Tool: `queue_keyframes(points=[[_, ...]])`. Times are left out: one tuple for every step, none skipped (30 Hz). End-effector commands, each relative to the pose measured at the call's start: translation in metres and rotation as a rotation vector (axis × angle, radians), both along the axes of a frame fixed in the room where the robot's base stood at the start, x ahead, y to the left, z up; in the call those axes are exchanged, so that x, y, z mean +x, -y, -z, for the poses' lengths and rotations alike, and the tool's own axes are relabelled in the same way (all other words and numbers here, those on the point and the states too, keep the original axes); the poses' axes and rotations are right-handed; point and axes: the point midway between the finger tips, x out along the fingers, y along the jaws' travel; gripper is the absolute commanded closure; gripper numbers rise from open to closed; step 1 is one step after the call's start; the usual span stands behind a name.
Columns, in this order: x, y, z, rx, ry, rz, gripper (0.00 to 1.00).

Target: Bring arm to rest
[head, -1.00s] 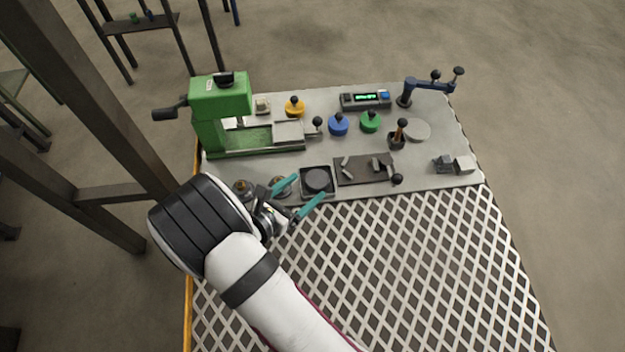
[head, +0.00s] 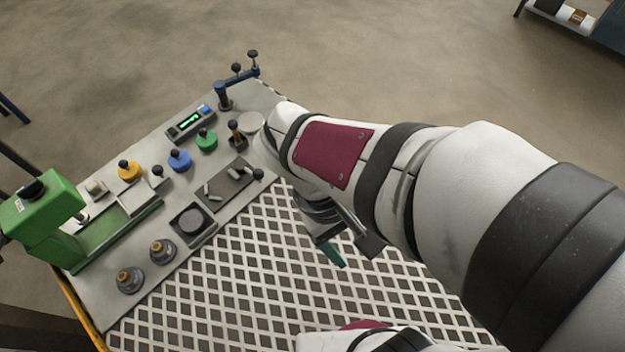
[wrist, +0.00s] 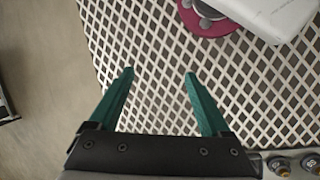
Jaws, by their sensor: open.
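My gripper (wrist: 160,75) shows in the wrist view with its two teal fingers spread wide apart. Nothing is between them, and the white lattice deck (wrist: 150,45) lies below. In the head view one teal fingertip (head: 333,254) shows under my arm, over the lattice deck (head: 250,290). The rest of the gripper is hidden by my arm there. The gripper is to the right of the grey worktable (head: 100,305) and clear of the things on it.
A green press (head: 45,215) stands at the left. Two brass-topped knobs (head: 162,250), a square dark tray (head: 193,222), a dark plate with small metal pieces (head: 225,188), coloured knobs (head: 180,160), a display box (head: 188,123) and a blue crank (head: 235,85) fill the worktable.

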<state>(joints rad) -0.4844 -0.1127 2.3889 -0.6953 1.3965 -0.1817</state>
Motion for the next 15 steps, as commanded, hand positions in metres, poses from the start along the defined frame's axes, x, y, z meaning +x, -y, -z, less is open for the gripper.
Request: queue_keyframes(points=[[-0.018,0.007,-0.007,0.113,0.055,0.262,0.19],[-0.028,0.006,-0.010,0.179,0.084,0.408,0.19],[-0.036,0.003,-0.013,0.256,0.119,0.571,0.19],[-0.041,-0.001,-0.016,0.304,0.141,0.672,0.19],[-0.043,-0.003,-0.018,0.343,0.162,0.754,0.19],[-0.045,-0.007,-0.020,0.384,0.181,0.836,0.19],[-0.046,-0.009,-0.021,0.407,0.192,0.878,0.19],[-0.046,-0.010,-0.022,0.423,0.199,0.907,0.19],[-0.046,-0.011,-0.022,0.434,0.203,0.928,0.19],[-0.046,-0.012,-0.022,0.437,0.204,0.933,0.19],[-0.046,-0.012,-0.022,0.438,0.204,0.935,0.19],[-0.046,-0.012,-0.022,0.437,0.203,0.933,0.19],[-0.046,-0.012,-0.022,0.437,0.202,0.932,0.19],[-0.046,-0.012,-0.022,0.436,0.202,0.931,0.19],[-0.046,-0.012,-0.023,0.436,0.203,0.930,0.19]])
